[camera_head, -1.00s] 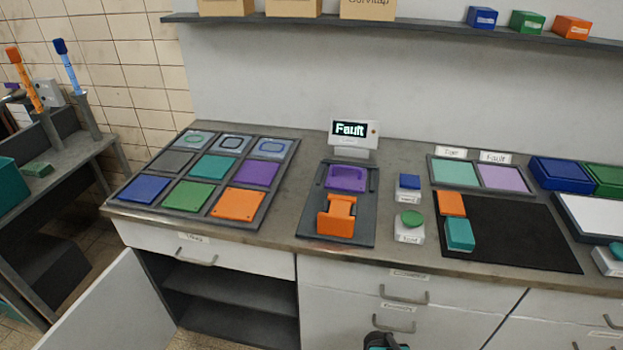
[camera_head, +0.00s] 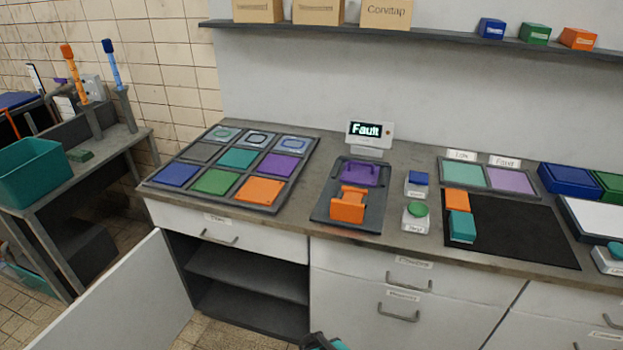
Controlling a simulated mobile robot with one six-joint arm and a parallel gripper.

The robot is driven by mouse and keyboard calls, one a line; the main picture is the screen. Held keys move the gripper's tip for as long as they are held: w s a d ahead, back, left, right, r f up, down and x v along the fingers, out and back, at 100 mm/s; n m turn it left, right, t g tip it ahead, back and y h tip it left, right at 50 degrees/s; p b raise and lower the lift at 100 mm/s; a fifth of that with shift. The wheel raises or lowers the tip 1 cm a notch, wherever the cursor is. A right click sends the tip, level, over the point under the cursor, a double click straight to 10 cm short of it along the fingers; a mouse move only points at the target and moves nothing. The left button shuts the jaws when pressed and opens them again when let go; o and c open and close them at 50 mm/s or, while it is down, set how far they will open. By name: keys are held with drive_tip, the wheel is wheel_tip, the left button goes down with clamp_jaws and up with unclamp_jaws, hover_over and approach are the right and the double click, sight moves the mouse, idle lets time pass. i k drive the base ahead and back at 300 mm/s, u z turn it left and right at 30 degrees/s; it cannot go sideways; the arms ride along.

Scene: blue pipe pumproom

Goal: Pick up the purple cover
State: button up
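A flat purple cover (camera_head: 281,166) lies in the right column of the grey sorting tray (camera_head: 232,200), above an orange one. A second purple piece (camera_head: 360,174) sits in the dark test fixture (camera_head: 325,207), behind an orange block (camera_head: 348,206). A paler purple panel (camera_head: 510,181) is in the right half of a frame under the "Fault" label. Only a dark and teal tip of my gripper (camera_head: 324,343) shows at the bottom edge, well in front of the counter. Its fingers cannot be made out, and it touches none of the purple pieces.
A display (camera_head: 369,134) behind the fixture reads "Fault". Blue and green buttons stand right of the fixture, beside a black mat (camera_head: 520,232). A cabinet door (camera_head: 125,300) hangs open below the tray. A side bench with a teal bin (camera_head: 32,172) is at left.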

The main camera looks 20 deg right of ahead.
sight(361, 168)
drive_tip(key=k, duration=0.25)
drive_tip(key=u, duration=1.55)
drive_tip(key=k, duration=0.6)
drive_tip(key=z, duration=0.4)
drive_tip(key=i, duration=1.65)
drive_tip(key=u, duration=0.4)
